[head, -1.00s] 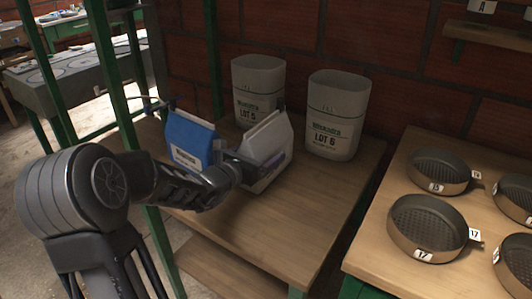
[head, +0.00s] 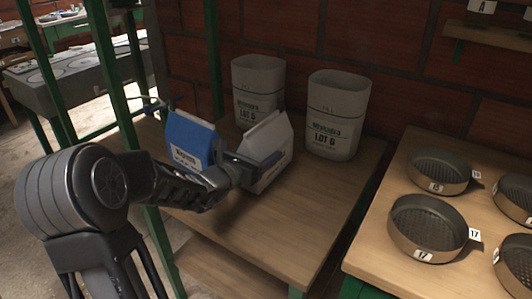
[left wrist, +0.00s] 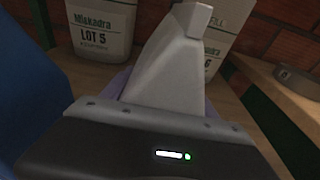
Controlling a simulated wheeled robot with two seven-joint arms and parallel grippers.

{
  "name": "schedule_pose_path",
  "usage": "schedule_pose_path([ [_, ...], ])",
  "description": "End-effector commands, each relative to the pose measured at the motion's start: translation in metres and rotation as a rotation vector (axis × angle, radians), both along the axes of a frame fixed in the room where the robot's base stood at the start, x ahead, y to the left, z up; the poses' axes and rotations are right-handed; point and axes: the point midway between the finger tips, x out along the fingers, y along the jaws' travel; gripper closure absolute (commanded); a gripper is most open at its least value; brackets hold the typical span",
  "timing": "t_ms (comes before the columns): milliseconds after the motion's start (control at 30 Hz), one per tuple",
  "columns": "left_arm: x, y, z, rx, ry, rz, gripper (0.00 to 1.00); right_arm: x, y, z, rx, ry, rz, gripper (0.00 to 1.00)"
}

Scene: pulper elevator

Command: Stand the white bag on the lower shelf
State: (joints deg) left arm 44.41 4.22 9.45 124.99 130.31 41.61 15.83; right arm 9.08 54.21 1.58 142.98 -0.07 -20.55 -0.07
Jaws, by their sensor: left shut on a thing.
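The white bag (head: 268,147) stands upright on the wooden upper shelf (head: 270,228), beside a blue bag. My left gripper (head: 243,166) is shut on the white bag from the left; its fingers are partly hidden by the bag and my wrist. In the left wrist view the white bag (left wrist: 172,62) rises beyond the gripper body. I cannot tell whether its base touches the shelf. The lower shelf (head: 225,270) shows below the front edge of the upper one, and its visible part is bare. My right gripper is not in view.
The blue bag (head: 190,140) stands close left of the gripper. Two pale bins (head: 257,88) and (head: 335,112) stand behind. A green post (head: 130,130) rises near my left arm. A table with numbered round pans (head: 428,228) is at the right.

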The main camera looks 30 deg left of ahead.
Motion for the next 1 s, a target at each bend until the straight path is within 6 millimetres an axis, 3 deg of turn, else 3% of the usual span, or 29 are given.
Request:
schedule_pose_path([
  [467, 0.001, 0.0, 0.012, 0.002, -0.006, -0.001, 1.0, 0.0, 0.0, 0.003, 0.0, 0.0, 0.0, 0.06],
  [800, 0.001, 0.0, 0.072, 0.004, -0.008, -0.002, 1.0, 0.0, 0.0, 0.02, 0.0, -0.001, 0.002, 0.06],
  [1000, 0.001, -0.001, 0.098, 0.003, -0.006, -0.002, 1.0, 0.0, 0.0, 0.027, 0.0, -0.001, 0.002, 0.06],
])
